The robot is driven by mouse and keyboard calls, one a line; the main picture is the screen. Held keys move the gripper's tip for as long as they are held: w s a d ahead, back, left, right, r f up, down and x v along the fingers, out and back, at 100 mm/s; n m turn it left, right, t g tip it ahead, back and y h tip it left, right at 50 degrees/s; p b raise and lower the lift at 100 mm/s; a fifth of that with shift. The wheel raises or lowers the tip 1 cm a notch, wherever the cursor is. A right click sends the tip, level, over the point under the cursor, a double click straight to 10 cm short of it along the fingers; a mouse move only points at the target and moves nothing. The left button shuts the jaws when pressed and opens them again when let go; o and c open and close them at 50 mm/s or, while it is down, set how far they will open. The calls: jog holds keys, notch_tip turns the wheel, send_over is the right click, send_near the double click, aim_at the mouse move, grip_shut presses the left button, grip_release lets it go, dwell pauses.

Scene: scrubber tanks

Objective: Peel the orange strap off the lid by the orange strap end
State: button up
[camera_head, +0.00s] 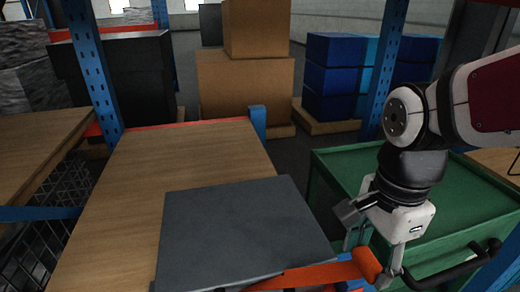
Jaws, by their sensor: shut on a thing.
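The dark grey lid (235,228) lies flat on the wooden shelf board, at the bottom middle of the view. The orange strap (305,277) runs from the lid's near right edge out to the right. The orange strap end (366,264) is a thicker block beyond the lid's right side. My gripper (374,258) reaches down from the right and is shut on the orange strap end, with fingers on either side of it. The strap's left part is cut off by the bottom of the frame. Whatever is under the lid is hidden.
A green cabinet (462,205) with a black handle (455,270) stands close on the right, beneath my arm. Blue rack posts (92,65) rise on both sides. Cardboard boxes (245,90) and blue bins (335,75) stand behind. The wooden shelf (110,225) is bare left of the lid.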

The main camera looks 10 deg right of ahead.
jog(key=shift+a+r, duration=0.15)
jog(key=shift+r, duration=0.15)
dwell(0.4)
jog(key=shift+a+r+p, duration=0.2)
jog(key=shift+r+p, duration=0.1)
jog(key=shift+p, duration=0.25)
jog(key=shift+a+r+p, duration=0.65)
jog(key=shift+r+p, duration=0.3)
jog(key=shift+a, duration=0.1)
jog(key=shift+a+r+p, duration=0.25)
jog(key=shift+a+p, duration=0.05)
jog(key=shift+a, duration=0.35)
jog(key=shift+a+r+p, duration=0.2)
jog(key=shift+a+p, duration=0.05)
jog(key=shift+a, duration=0.7)
jog(key=shift+a+r+p, duration=0.25)
jog(key=shift+a+p, duration=0.05)
jog(key=shift+a, duration=0.6)
jog(key=shift+a+r+p, duration=0.2)
jog(key=shift+a+p, duration=0.05)
jog(key=shift+a, duration=0.7)
jog(key=a+r+p, duration=0.1)
jog(key=a, duration=0.6)
jog(key=shift+r, duration=0.4)
